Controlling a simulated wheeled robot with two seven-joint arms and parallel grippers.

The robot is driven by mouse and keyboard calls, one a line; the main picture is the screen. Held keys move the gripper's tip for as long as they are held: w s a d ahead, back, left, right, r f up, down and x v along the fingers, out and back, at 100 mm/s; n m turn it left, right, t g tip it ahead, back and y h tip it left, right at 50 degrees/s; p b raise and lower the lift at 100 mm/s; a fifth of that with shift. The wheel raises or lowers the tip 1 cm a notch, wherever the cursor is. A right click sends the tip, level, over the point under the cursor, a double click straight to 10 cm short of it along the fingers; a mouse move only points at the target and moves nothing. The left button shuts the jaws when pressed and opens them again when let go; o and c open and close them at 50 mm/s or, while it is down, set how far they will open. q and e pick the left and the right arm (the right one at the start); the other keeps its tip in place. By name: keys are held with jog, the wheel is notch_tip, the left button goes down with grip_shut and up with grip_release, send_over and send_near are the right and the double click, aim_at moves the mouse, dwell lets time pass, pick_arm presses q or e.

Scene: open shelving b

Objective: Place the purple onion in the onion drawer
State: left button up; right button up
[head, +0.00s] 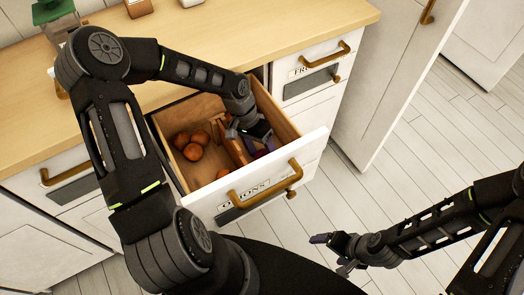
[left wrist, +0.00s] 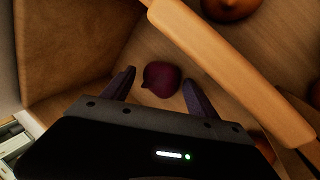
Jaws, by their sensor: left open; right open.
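The onion drawer (head: 308,150), its front labelled ONIONS, is pulled open. My left gripper (head: 258,146) is inside it, in the compartment right of a wooden divider (head: 232,146). In the left wrist view, the purple onion (left wrist: 161,79) lies on the drawer floor between the open fingers of my left gripper (left wrist: 158,84), with gaps on both sides. In the head view the gripper mostly hides this onion. My right gripper (head: 333,254) is open and empty, low over the floor outside the drawer.
Several orange-brown onions (head: 192,152) lie in the drawer's left compartment. The divider also crosses the left wrist view (left wrist: 235,70), close to the gripper's right. A wooden counter (head: 225,35) stands above and behind the drawer. The tiled floor (head: 385,165) at right is clear.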

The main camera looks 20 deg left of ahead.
pick_arm(q)
jog(key=v, duration=0.7)
jog(key=shift+r+p, duration=0.3)
jog(key=shift+r, duration=0.05)
jog(key=shift+a+r, duration=0.1)
